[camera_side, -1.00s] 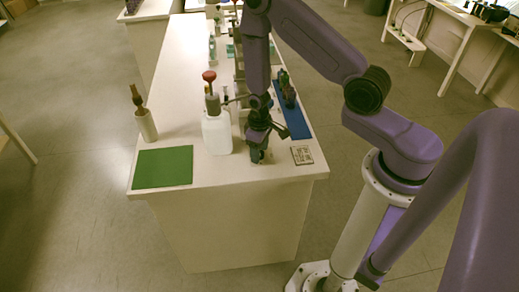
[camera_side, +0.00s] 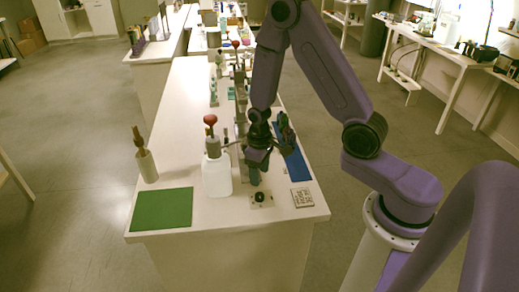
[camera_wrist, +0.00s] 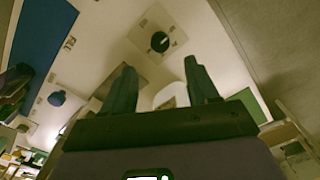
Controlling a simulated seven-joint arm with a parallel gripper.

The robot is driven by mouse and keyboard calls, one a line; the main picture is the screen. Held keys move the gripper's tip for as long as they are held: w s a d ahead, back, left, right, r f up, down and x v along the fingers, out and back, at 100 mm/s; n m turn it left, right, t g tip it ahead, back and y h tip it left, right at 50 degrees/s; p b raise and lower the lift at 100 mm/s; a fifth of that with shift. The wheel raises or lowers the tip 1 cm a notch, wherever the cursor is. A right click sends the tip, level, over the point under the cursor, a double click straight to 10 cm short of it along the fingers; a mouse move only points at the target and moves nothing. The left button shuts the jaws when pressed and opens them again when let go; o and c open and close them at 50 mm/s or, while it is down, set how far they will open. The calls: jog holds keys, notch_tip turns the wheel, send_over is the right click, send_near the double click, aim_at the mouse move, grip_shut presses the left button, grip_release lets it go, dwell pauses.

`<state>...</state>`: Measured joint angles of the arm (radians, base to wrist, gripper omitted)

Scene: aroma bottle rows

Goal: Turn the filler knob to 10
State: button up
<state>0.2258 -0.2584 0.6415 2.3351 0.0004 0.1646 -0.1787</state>
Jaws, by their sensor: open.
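A small black round knob (camera_side: 260,197) sits on a pale square plate on the white bench top, near its front edge. In the wrist view the knob (camera_wrist: 160,41) lies ahead of the fingertips, with small dark marks around it; no number is readable. My gripper (camera_side: 255,181) is above and slightly behind the knob, apart from it. In the wrist view my gripper (camera_wrist: 161,78) is open, with nothing between its two dark fingers.
A white bottle with a red-topped pump (camera_side: 217,175) stands close left of my gripper. A blue tray (camera_side: 296,165) and a printed card (camera_side: 302,197) are to the right.

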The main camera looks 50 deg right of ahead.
notch_tip(320, 180, up, 8)
jog(key=shift+r, duration=0.15)
dwell(0.4)
jog(key=shift+a, duration=0.1)
jog(key=s+a+r+n, duration=0.5)
jog(key=s+a+r, duration=0.2)
jog(key=s, duration=0.2)
jog(key=s+r+n, duration=0.4)
jog(key=s+n, duration=0.1)
jog(key=s, duration=0.9)
jog(key=shift+s, duration=0.15)
